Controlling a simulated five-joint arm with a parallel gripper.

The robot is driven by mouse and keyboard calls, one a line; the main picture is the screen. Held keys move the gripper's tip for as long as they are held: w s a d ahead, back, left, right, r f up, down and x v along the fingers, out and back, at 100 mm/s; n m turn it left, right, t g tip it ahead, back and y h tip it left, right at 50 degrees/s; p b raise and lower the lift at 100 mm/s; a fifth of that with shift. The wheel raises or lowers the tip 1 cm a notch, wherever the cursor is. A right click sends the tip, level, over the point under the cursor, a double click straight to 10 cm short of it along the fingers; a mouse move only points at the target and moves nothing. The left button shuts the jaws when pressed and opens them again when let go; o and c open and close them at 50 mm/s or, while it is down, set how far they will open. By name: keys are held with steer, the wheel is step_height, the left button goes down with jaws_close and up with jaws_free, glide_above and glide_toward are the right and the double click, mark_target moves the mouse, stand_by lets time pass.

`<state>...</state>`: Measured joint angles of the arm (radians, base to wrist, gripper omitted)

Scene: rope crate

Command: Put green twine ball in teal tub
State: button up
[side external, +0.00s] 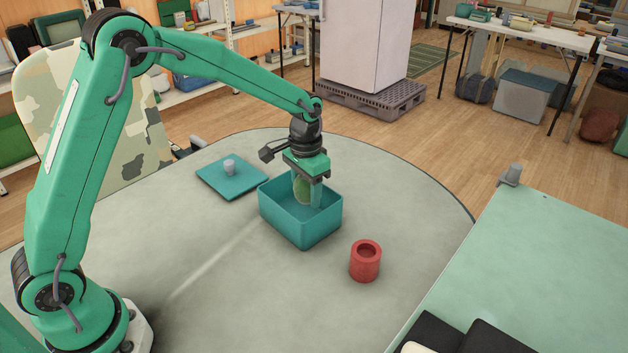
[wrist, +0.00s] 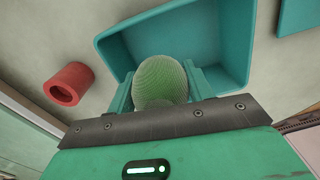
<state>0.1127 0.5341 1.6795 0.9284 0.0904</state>
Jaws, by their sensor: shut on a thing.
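The green twine ball (wrist: 161,82) is held between the two fingers of my gripper (wrist: 160,90) in the wrist view. In the side external view my gripper (side external: 308,190) points down over the teal tub (side external: 301,226), with the ball (side external: 301,188) showing beside a finger at about the height of the tub's rim. The tub is open, and its wall also shows in the wrist view (wrist: 238,40) around the ball. The tub's near wall hides the lowest part of the fingers. I cannot tell whether the ball touches the tub.
A red hollow cylinder (side external: 365,262) stands on the round grey table (side external: 220,290), right of the tub. A flat teal lid with a grey knob (side external: 231,178) lies left of the tub. A green table (side external: 540,270) is at the right. The front of the round table is clear.

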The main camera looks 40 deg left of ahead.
mark_target(306, 215)
steer(key=shift+f, duration=3.25)
steer(key=shift+f, duration=0.55)
steer(key=o, duration=1.3)
steer(key=shift+c, duration=0.2)
steer(key=shift+r, duration=0.15)
steer(key=shift+r, duration=3.8)
